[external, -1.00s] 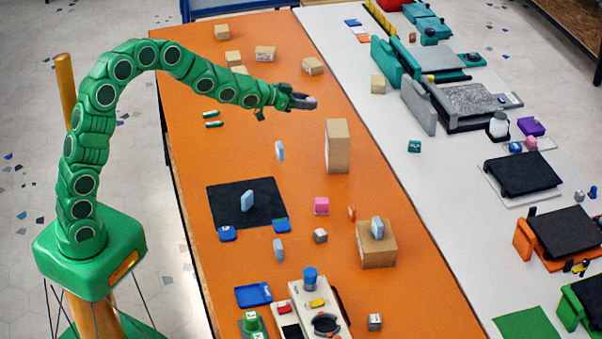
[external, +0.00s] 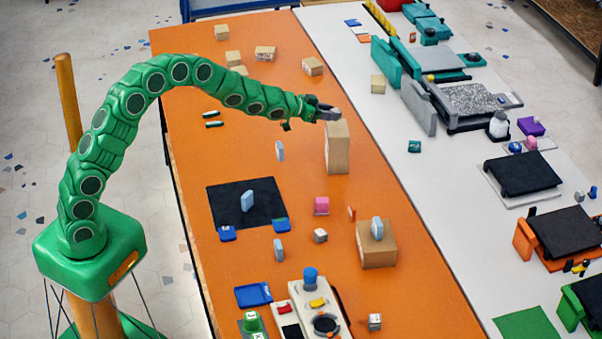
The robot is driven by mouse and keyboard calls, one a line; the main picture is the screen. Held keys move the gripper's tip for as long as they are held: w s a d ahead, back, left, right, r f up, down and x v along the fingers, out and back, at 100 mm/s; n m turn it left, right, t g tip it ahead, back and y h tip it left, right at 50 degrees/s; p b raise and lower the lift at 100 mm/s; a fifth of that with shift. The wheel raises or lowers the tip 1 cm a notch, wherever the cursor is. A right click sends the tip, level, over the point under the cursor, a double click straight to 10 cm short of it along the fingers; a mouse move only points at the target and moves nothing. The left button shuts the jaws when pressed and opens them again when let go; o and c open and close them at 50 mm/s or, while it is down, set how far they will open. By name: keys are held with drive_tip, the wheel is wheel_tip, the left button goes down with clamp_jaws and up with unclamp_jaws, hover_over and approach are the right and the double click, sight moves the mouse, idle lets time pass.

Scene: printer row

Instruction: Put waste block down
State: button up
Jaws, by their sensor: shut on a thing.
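My gripper (external: 326,113) is at the end of the green arm, over the orange table, at the top of the tall brown box (external: 338,150) in the picture. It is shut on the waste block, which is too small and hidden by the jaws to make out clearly. I cannot tell whether the gripper or its load touches the box.
A black mat (external: 266,207) carries a light blue piece (external: 247,201). Several brown blocks lie at the far end. Orange table around the tall box is clear.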

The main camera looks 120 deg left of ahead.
sight(330, 129)
drive_tip(key=shift+w+a+f, duration=0.25)
drive_tip(key=shift+a+f, duration=0.15)
drive_tip(key=shift+f, duration=0.1)
wheel_tip(330, 129, down, 3)
drive_tip(key=shift+f, duration=0.2)
drive_tip(key=o, duration=1.1)
drive_tip(key=shift+r, duration=0.15)
drive_tip(key=v, duration=1.2)
